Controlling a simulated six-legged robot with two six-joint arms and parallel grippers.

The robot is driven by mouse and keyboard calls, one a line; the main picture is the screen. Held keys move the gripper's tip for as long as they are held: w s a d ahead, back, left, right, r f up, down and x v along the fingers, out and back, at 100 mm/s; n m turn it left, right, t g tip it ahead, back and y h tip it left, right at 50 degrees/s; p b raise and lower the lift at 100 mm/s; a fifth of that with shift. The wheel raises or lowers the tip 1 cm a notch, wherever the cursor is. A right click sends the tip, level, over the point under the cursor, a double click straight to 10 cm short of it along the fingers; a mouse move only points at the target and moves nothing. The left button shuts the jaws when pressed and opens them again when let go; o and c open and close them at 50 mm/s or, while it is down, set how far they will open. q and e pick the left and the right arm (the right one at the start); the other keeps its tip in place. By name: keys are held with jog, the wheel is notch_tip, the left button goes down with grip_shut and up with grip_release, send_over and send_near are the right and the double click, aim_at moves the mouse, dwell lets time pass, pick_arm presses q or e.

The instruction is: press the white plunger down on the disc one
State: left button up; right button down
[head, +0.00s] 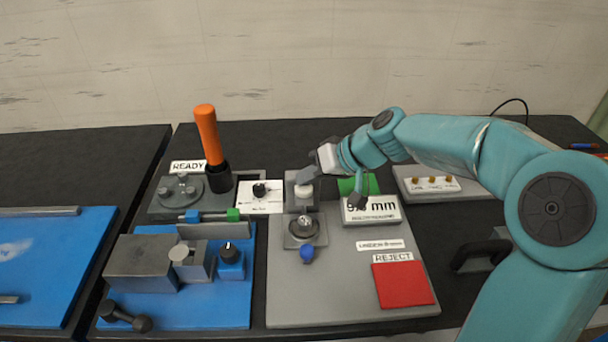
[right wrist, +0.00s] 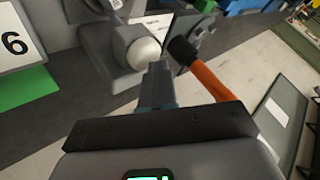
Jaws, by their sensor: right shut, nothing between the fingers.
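The white plunger (head: 303,191) is a small rounded white cap on a grey gauge stand at the back of the grey plate. It shows as a white dome (right wrist: 143,53) in the right wrist view. A round metal disc (head: 303,225) sits on a square seat in front of and below the plunger. My right gripper (head: 308,174) is shut and empty, its tips right by the plunger cap. In the right wrist view the shut fingertips (right wrist: 160,68) overlap the dome's lower right edge; I cannot tell whether they touch. My left gripper is not in view.
A display reading in mm (head: 372,211) stands right of the stand, with a green pad (head: 362,184) behind it. A red reject pad (head: 403,285) lies at the front right. An orange handle (head: 208,135) rises at the left. A blue fixture plate (head: 200,310) is at the front left.

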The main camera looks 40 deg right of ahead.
jog(key=shift+s+a+f, duration=0.1)
jog(key=shift+s+f, duration=0.05)
jog(key=shift+f, duration=0.35)
jog(key=shift+w+r+p, duration=0.2)
jog(key=shift+r+p, duration=0.55)
jog(key=shift+r, duration=0.15)
jog(key=shift+r+p, duration=0.85)
jog(key=shift+r, duration=0.65)
jog(key=shift+r, duration=0.15)
jog(key=shift+r+p, duration=1.7)
jog(key=shift+r, duration=0.7)
